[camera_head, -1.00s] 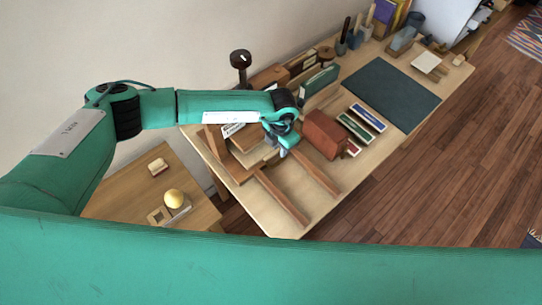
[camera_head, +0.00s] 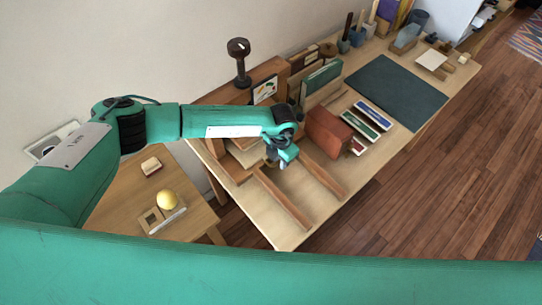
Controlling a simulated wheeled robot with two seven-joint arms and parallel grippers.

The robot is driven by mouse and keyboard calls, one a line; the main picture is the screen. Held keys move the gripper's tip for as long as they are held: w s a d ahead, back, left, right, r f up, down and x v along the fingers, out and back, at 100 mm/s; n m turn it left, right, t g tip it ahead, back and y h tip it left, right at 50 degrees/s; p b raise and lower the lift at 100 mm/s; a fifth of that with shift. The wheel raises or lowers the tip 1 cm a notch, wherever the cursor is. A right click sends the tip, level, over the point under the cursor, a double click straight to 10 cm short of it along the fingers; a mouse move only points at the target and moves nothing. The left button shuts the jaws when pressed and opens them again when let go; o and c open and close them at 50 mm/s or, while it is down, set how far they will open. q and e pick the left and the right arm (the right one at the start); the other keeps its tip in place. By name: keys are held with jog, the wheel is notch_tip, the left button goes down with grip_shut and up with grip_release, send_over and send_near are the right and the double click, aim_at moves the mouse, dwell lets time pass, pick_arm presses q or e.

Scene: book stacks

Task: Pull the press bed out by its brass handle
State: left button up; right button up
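The wooden press stands at the table's near left end, with a dark screw post (camera_head: 239,62) at its back and two wooden rails (camera_head: 284,201) running toward the near edge. Pale and brown wooden parts (camera_head: 244,154) of the press, which may include the bed, lie at the inner end of the rails, partly under my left arm. I cannot make out the brass handle. My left gripper (camera_head: 283,160) hangs at the inner end of the rails, in front of these parts. Its fingers are too small and covered to tell open from shut. My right gripper is not in view.
A red-brown block (camera_head: 328,131) stands right of the rails, beside several coloured trays (camera_head: 360,124). A dark mat (camera_head: 397,92) lies farther back. The rails' near ends are clear.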

pick_arm(q)
grip_shut()
jog(key=shift+s+d, duration=2.8)
jog(key=shift+s, duration=0.05)
jog(key=shift+s+d, duration=2.3)
jog(key=shift+d, duration=0.05)
jog(key=shift+s+d+b, duration=0.35)
jog(key=shift+s+d, duration=0.6)
jog(key=shift+s, duration=0.1)
jog(key=shift+s+d+b, duration=0.6)
jog(key=shift+s+d, duration=1.3)
jog(key=shift+d, duration=0.05)
grip_release()
